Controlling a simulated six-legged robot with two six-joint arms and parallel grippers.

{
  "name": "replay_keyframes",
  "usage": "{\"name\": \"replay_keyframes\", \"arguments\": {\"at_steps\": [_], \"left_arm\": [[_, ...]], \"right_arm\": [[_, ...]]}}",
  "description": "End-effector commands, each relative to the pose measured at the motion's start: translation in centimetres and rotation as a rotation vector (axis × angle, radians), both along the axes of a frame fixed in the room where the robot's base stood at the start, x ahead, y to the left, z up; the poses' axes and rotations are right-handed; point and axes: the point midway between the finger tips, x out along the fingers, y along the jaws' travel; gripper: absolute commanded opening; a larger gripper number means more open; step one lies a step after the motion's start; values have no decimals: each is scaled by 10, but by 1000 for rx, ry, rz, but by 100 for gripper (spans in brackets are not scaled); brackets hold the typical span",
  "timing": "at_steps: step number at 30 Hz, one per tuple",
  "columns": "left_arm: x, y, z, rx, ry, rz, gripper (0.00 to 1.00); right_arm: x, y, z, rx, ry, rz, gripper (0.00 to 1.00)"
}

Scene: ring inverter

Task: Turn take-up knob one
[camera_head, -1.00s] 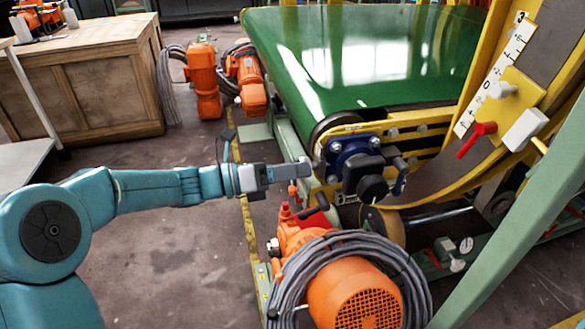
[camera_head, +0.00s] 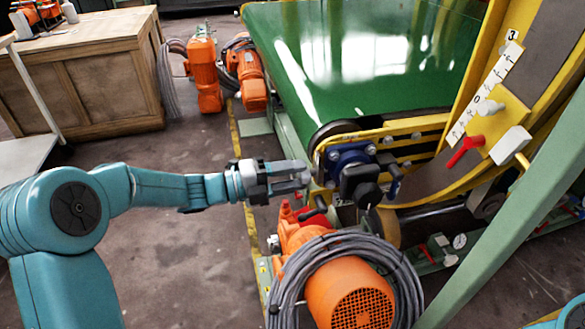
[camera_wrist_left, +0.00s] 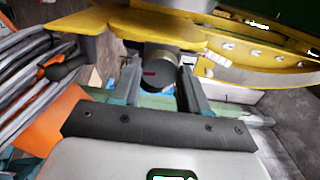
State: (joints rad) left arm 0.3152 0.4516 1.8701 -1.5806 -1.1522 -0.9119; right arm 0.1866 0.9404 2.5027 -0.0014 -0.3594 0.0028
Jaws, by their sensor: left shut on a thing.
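A dark round knob (camera_wrist_left: 155,74) with a short red mark on its face sits between the two fingers in the left wrist view, under a yellow bracket (camera_wrist_left: 140,27). My left gripper (camera_wrist_left: 160,84) is shut on this knob. In the head view my left gripper (camera_head: 303,175) is at the near left corner of the green belt machine, beside a blue bearing block (camera_head: 347,156). The knob cannot be made out clearly there behind the fingers. My right gripper is not in view.
An orange motor (camera_head: 350,293) wrapped in grey cable (camera_head: 290,265) stands just below the gripper. A black part (camera_head: 362,187) projects right of it. A yellow frame with a scale (camera_head: 485,97) and red handle (camera_head: 465,150) is farther right. The floor at left is open.

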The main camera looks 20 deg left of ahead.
Motion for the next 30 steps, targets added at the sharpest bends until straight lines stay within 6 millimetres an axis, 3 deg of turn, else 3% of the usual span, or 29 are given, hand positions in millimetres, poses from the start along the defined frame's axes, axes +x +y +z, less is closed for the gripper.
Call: {"name": "replay_keyframes", "arguments": {"at_steps": [30], "left_arm": [[0, 1, 5, -540, 803, 1, 14]], "right_arm": [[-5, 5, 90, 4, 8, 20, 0]]}}
